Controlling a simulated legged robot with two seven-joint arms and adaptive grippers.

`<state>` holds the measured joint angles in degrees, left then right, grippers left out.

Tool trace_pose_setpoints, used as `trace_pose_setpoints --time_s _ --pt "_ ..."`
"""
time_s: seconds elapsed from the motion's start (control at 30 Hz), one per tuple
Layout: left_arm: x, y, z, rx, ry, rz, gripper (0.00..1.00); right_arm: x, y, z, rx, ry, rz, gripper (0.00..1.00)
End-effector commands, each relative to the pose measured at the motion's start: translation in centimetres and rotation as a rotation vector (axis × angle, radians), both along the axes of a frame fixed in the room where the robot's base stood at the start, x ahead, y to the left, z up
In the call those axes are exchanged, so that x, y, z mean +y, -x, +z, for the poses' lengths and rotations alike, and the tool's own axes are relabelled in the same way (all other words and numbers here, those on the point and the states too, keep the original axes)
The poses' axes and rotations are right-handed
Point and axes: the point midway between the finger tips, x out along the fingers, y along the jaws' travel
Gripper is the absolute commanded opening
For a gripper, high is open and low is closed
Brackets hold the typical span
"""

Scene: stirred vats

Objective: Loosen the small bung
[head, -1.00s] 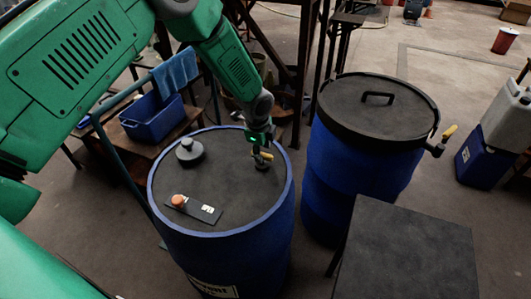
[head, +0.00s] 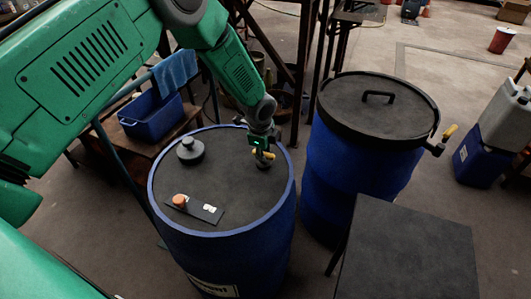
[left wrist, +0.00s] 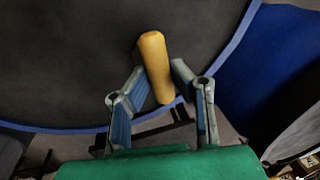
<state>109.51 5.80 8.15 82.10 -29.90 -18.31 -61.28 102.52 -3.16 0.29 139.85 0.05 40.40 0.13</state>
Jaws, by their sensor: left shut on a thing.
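The small bung (head: 263,165) is a dark fitting near the right side of the left blue drum's dark top. A yellow handle (head: 268,155) sits above it; the gripper hides part of the fitting. My left gripper (head: 262,153) comes down over it from above and is shut on the yellow handle. In the left wrist view the yellow handle (left wrist: 155,65) sticks out between the two grey fingers (left wrist: 156,90), over the dark drum top. My right gripper is not in view.
A larger dark bung (head: 190,151) and a black plate (head: 205,211) with an orange knob (head: 180,201) are on the same drum top. A second blue drum (head: 355,165) with a handled lid stands close on the right. A dark table (head: 410,255) is in front.

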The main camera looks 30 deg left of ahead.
Motion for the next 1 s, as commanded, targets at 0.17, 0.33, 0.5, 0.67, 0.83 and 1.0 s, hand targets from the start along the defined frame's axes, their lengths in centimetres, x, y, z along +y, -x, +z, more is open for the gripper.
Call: trace_pose_setpoints --time_s 0.17,0.33,0.5,0.67,0.83,1.0 --pt "0.8 -0.1 0.2 -0.001 -0.02 0.084 0.0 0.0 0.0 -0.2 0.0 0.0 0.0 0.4" --pt "0.7 -0.2 0.3 -0.004 -0.021 0.212 0.0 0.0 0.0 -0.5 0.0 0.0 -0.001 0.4" --pt "0.5 -0.3 0.4 -0.005 -0.018 0.37 0.0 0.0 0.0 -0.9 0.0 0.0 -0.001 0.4" --pt "0.4 -0.4 0.4 -0.007 -0.015 0.523 0.0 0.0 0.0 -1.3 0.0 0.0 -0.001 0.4" --pt "0.3 -0.4 0.5 -0.007 -0.013 0.685 0.0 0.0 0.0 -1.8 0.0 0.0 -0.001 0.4" --pt "0.3 -0.6 0.5 -0.009 -0.01 0.845 0.0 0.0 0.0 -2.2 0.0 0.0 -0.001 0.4"
